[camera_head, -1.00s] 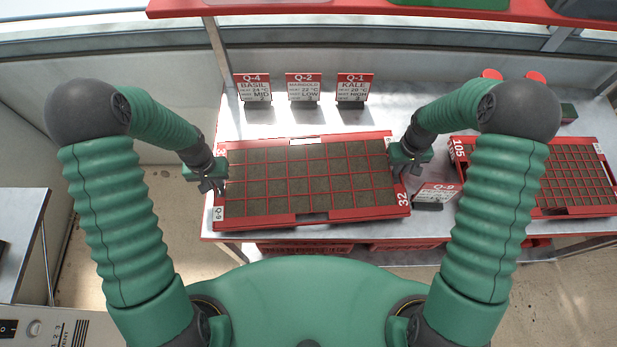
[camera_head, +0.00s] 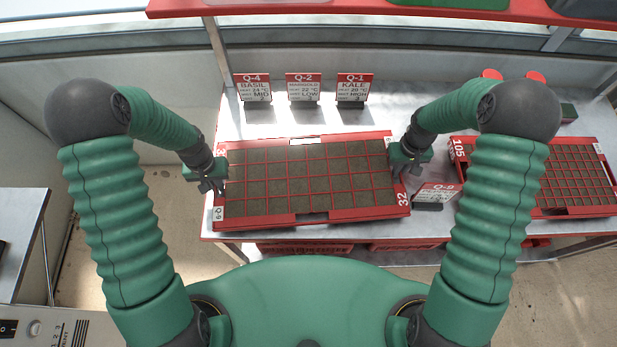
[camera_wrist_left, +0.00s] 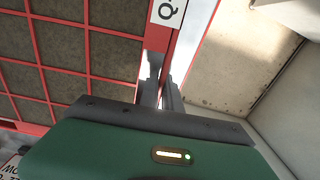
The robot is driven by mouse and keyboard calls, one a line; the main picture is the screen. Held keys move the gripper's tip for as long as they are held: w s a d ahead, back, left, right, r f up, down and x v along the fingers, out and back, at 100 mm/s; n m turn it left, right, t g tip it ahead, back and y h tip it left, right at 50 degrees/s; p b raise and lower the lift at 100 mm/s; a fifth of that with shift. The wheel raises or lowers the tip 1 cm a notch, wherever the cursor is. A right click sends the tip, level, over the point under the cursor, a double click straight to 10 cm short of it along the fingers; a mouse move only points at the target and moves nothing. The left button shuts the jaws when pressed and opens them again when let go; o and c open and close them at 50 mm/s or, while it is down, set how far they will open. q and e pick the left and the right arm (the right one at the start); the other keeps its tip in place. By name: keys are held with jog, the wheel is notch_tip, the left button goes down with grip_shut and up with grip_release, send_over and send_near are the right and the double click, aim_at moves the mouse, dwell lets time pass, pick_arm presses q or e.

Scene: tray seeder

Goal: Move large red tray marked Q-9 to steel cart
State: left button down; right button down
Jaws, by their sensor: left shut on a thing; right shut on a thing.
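The large red tray (camera_head: 300,214) lies on the steel bench in front of me, its cells filled with dark soil. A white Q-9 label is at its near left corner and "32" is on its right rim. My left gripper (camera_head: 216,185) is shut on the tray's left rim. In the left wrist view the fingers (camera_wrist_left: 160,92) straddle the red rim (camera_wrist_left: 196,30) below the Q label. My right gripper (camera_head: 402,172) is shut on the tray's right rim; its fingertips are partly hidden. I cannot identify the steel cart surely; a steel surface (camera_head: 22,232) stands at the left edge.
A second red tray marked 105 (camera_head: 540,212) lies to the right. A Q-9 sign (camera_head: 436,194) stands between the trays. Signs Q-4 (camera_head: 253,90), Q-2 (camera_head: 304,90) and Q-1 (camera_head: 354,90) stand behind. A red shelf (camera_head: 340,8) crosses overhead. Floor shows between bench and left steel surface.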

jog(key=shift+w+r, duration=0.1)
